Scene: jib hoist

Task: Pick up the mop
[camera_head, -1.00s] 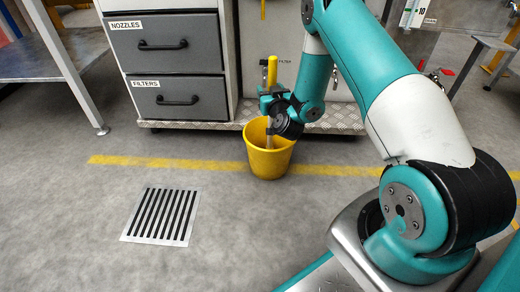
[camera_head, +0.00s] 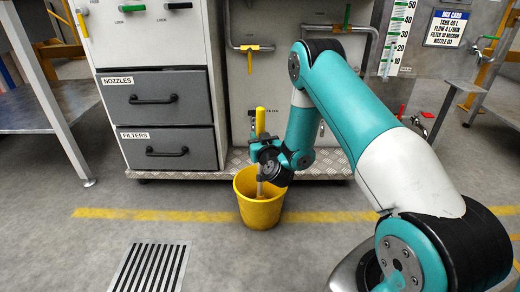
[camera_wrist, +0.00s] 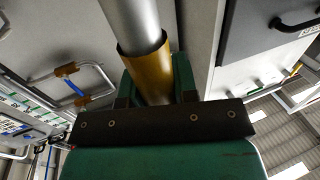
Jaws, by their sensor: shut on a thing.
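The mop (camera_head: 260,122) stands nearly upright in the yellow bucket (camera_head: 258,214), with its yellow handle end up and its pale shaft going down into the bucket. Its head is hidden inside. In the wrist view the mop's grey shaft and yellow-brown sleeve (camera_wrist: 149,72) run between the fingers.
A cabinet with grey drawers (camera_head: 160,100) stands behind on a checker-plate step (camera_head: 205,172). Pipes with a yellow valve (camera_head: 250,50) are on the panel above. A striped floor grate (camera_head: 148,268) lies front left. The floor around the bucket is clear.

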